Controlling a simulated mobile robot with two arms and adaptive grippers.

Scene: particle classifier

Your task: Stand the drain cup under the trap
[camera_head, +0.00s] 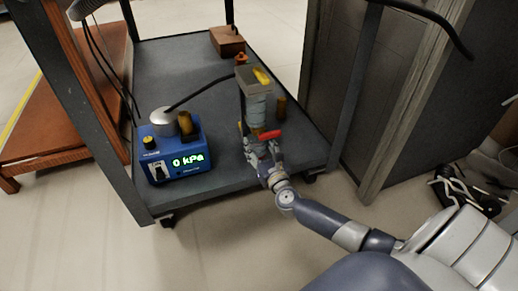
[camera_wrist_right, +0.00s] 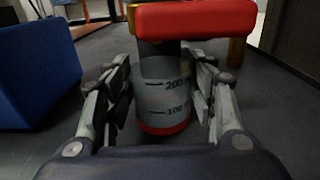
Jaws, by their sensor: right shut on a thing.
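The drain cup (camera_wrist_right: 163,95) is a clear grey cup with 100 and 200 marks and a red base. It is upright between the fingers of my right gripper (camera_wrist_right: 165,82), which is shut on it. The cup is mostly hidden there. I cannot tell whether its base touches the shelf. My left gripper is not in view.
A blue pressure box (camera_head: 172,158) reading 0 kPa stands left on the grey cart shelf (camera_head: 215,180). A black hose runs from it to the trap. A brown block (camera_head: 227,40) sits at the back. Cart posts (camera_head: 95,110) flank the shelf.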

